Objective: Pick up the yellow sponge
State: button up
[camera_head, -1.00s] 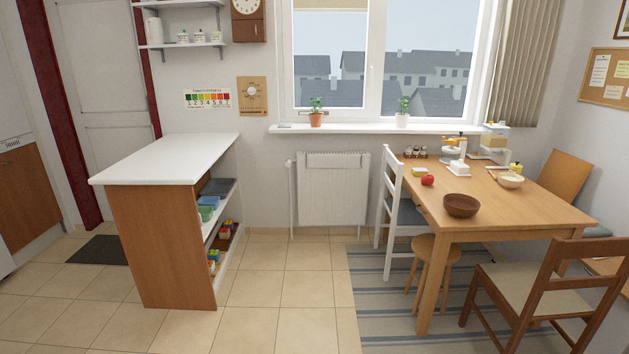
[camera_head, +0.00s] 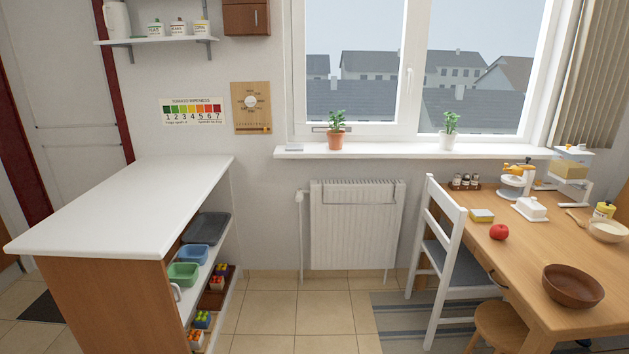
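A small yellow block that looks like the sponge (camera_head: 482,215) lies on the wooden table (camera_head: 530,255) at the right, near the table's left edge. It is close behind the white chair's backrest and to the left of a red tomato (camera_head: 499,232). It is small in the picture, so its details are hard to tell. My gripper is not in view.
A white chair (camera_head: 437,260) stands at the table's left side. A brown bowl (camera_head: 573,286), a white butter dish (camera_head: 530,208) and a spice rack (camera_head: 465,183) are on the table. A white-topped counter (camera_head: 130,205) stands left. Tiled floor between is clear.

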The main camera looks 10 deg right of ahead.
aim_at(477, 215)
jog(key=i, duration=1.9)
jog(key=i+j+z, duration=0.15)
jog(key=i+z, duration=0.25)
jog(key=i, duration=0.25)
jog(key=i+j+z, duration=0.45)
jog(key=i, duration=0.15)
jog(key=i+j+z, duration=0.4)
jog(key=i, duration=0.2)
jog(key=i+j+z, duration=0.4)
jog(key=j, duration=0.35)
jog(key=i+l, duration=0.05)
